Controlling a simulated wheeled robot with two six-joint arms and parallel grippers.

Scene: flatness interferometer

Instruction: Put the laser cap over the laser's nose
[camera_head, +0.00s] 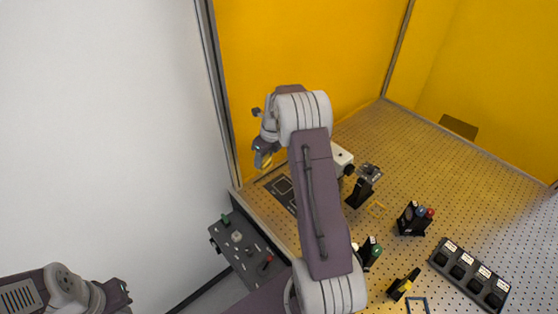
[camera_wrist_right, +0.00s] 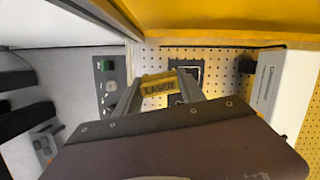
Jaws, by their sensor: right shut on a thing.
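The yellow laser cap (camera_wrist_right: 159,85), marked LASER, sits between the fingertips of my right gripper (camera_wrist_right: 158,88) in the right wrist view. In the head view my right gripper (camera_head: 263,150) is above the left edge of the perforated table, with a bit of the yellow cap (camera_head: 265,163) showing under it. The laser is a white box (camera_head: 342,157) with a black nose (camera_head: 348,170), partly behind my right arm. In the wrist view the laser (camera_wrist_right: 268,84) and its nose (camera_wrist_right: 244,64) are to the right, apart from the cap. My left gripper (camera_head: 118,293) is at lower left; its jaw opening is unclear.
A dark outlined mat (camera_head: 282,189) lies on the table below the right gripper. A grey control panel (camera_head: 245,250) is beside the table's left edge. Dark optic mounts (camera_head: 362,190) (camera_head: 413,219) and a labelled tray (camera_head: 470,274) stand to the right. Yellow walls close off the back.

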